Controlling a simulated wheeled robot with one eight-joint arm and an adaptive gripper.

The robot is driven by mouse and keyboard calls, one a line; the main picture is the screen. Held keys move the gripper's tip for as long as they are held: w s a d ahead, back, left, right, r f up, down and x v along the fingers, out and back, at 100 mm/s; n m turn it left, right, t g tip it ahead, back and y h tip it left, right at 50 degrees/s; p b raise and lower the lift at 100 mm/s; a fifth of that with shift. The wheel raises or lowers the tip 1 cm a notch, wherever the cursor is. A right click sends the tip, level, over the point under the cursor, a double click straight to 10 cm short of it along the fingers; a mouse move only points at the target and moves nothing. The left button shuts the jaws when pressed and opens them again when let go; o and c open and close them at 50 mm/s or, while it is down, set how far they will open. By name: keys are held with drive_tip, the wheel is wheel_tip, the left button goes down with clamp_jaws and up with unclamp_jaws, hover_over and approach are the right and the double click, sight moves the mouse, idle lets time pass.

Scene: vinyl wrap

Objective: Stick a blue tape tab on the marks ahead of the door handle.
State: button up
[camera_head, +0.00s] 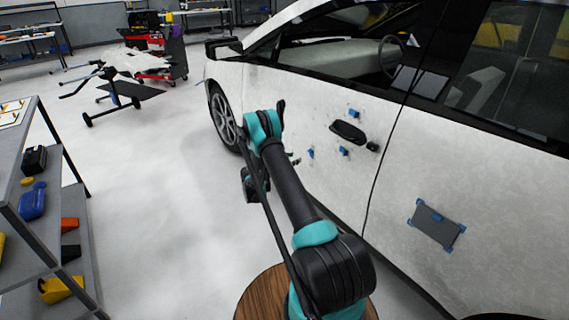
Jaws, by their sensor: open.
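The white car's front door (330,185) carries a dark door handle (347,132) with a small black piece at its right end. Small dark marks speckle the door there, too small to make out singly. My gripper (294,159) is mostly hidden behind my arm; its dark tips seem to show left of the lower-left tab. I cannot see anything held or whether it touches the door.
A dark grey card (436,226) with blue tape at its edges is on the rear door. A shelf rack (70,235) with bins stands at left. A work stand (112,95) and red tool cart (160,60) are behind. The floor between rack and car is clear.

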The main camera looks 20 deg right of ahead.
drive_tip(key=x, duration=0.9)
drive_tip(key=shift+d, duration=0.3)
drive_tip(key=shift+w, duration=0.1)
drive_tip(key=shift+c, duration=0.2)
clamp_jaws()
drive_tip(key=c, duration=0.8)
unclamp_jaws()
clamp_jaws()
drive_tip(key=shift+v, duration=0.75)
drive_tip(key=v, duration=0.6)
drive_tip(key=shift+a, duration=0.35)
